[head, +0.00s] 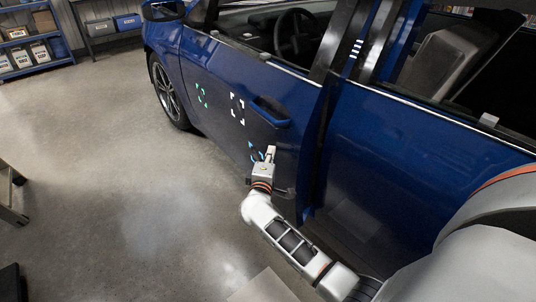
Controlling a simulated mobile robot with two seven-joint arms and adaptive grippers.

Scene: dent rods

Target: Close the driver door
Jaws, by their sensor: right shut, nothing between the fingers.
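The blue driver door (215,65) of the car is in the upper middle of the head view. Its rear edge seems to stand a little out from the body, with a dark gap between it and the rear door. A dark blue handle (271,112) is near its rear edge. Green and white corner marks show on the panel. My right gripper (264,153) is shut and empty, at the outer face of the door below the handle. I cannot tell whether it touches the panel. My left gripper is not in view.
The blue rear door (420,150) fills the right side. A blue shelf (32,42) with boxes and a bench (108,26) with bins stand at the back left.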

